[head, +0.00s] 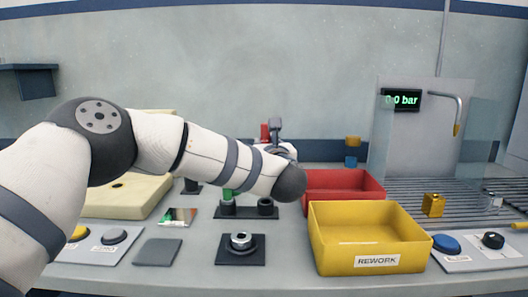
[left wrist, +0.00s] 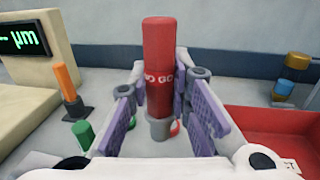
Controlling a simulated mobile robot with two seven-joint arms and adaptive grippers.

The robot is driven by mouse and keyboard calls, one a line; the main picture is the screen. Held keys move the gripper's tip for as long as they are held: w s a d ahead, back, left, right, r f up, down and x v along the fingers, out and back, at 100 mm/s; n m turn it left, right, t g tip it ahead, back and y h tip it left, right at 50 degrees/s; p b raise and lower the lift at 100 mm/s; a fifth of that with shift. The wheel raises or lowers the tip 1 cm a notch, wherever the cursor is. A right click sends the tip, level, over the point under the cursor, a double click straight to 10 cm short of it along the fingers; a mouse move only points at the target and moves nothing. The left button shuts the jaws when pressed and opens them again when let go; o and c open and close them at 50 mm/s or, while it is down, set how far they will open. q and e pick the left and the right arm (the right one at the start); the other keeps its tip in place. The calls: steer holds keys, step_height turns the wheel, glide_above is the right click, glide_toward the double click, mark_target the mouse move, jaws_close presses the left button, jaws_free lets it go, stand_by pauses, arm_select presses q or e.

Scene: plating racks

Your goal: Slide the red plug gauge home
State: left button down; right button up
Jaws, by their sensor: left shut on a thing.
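The red plug gauge (left wrist: 159,60) stands upright between the fingers of my left gripper (left wrist: 161,88) in the left wrist view, with light lettering on its handle. The purple pads are shut on it. A grey collar shows below the red handle; whether its tip is inside a hole cannot be told. In the head view only the gauge's red top (head: 265,131) shows beyond my left arm, which hides most of the gripper. A dark rack (head: 245,212) with round sockets is partly visible under the arm, with a green gauge (head: 228,192) beside the arm. My right gripper is not in view.
A yellow REWORK bin (head: 365,262) stands front right, with a red bin (head: 372,178) behind it. A dark fixture with a metal ring (head: 240,243) sits in front. An orange plug (left wrist: 66,82) stands at left in the wrist view, near the beige gauge unit (left wrist: 28,75).

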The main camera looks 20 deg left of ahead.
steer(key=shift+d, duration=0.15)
arm_select(q)
steer(key=shift+r, duration=0.15)
step_height(320, 180, down, 8)
steer(key=shift+r+b, duration=0.25)
steer(key=shift+b, duration=0.3)
steer(key=shift+f, duration=0.55)
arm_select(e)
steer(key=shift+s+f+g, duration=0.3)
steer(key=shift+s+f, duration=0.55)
arm_select(q)
steer(key=shift+f+b, duration=0.6)
steer(key=shift+f, duration=1.2)
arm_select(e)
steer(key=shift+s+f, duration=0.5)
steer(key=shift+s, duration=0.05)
arm_select(q)
steer(key=c, duration=1.4)
jaws_free()
steer(key=shift+s+d, duration=0.1)
